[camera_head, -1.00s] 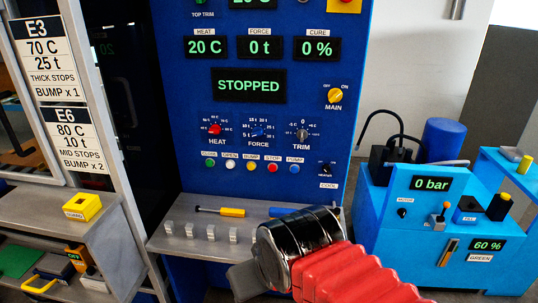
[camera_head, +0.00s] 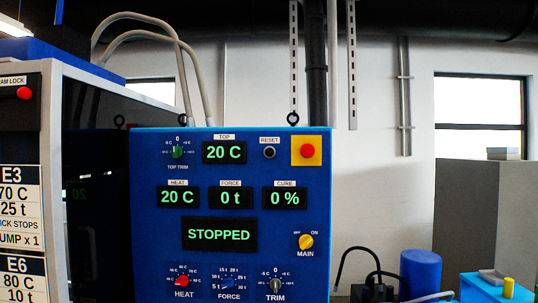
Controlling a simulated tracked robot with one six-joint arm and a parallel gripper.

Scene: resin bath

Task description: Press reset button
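The reset button (camera_head: 269,152) is a small dark round button under a "RESET" label, near the top of the blue control panel (camera_head: 150,235). It sits between the "TOP" display (camera_head: 224,152), which reads 20 C, and a red emergency-stop button on a yellow plate (camera_head: 307,151). Nothing touches or covers the reset button. The main display (camera_head: 219,234) reads "STOPPED". My gripper is not in this view.
Below are the heat, force and cure displays, a yellow MAIN knob (camera_head: 306,242), and red, blue and grey dials. A pale cabinet with signs (camera_head: 20,225) stands at left. A blue cylinder (camera_head: 420,272) and grey block (camera_head: 480,200) stand at right.

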